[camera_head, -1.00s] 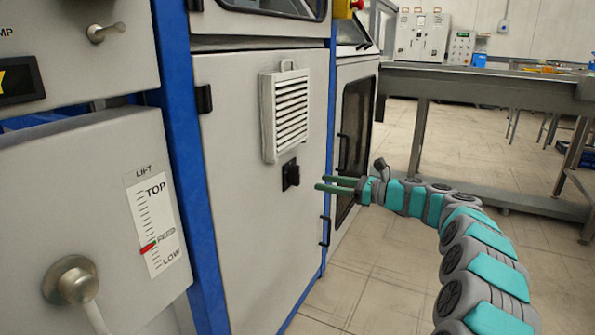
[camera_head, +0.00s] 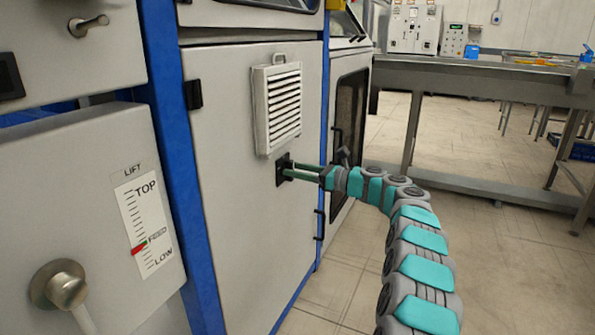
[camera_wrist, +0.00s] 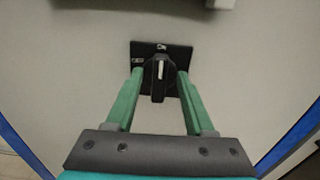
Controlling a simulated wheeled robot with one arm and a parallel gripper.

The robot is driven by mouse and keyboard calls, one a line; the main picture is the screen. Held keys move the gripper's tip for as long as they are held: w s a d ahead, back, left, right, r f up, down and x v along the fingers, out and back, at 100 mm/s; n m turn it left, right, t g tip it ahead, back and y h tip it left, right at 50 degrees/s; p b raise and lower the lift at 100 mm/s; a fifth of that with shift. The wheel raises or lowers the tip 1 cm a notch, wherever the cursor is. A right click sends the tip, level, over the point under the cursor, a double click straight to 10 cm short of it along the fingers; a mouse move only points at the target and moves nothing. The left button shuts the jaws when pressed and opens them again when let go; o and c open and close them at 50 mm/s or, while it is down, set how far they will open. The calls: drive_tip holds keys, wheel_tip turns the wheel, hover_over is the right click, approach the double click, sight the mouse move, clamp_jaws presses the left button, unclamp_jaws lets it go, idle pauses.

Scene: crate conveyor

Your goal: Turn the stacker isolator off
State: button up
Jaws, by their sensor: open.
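The isolator is a black rotary knob (camera_wrist: 158,80) on a dark square plate (camera_wrist: 178,56), with small white marks at the plate's top and left. The knob has a white pointer line that stands about upright, toward the top mark, whose lettering is too small to read surely. In the head view the isolator plate (camera_head: 281,170) sits on the grey cabinet door below a louvred vent. My gripper (camera_wrist: 157,80) is open, with one green finger on each side of the knob. I cannot tell whether the fingers touch it. In the head view my gripper (camera_head: 296,172) reaches the plate from the right.
The louvred vent (camera_head: 278,107) is just above the isolator. A door handle (camera_head: 319,223) is below right. A lift panel with a lever (camera_head: 66,290) stands at the left. A steel table (camera_head: 470,82) stands behind at right. Floor is open at right.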

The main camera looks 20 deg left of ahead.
drive_tip(key=shift+c, duration=0.4)
clamp_jaws()
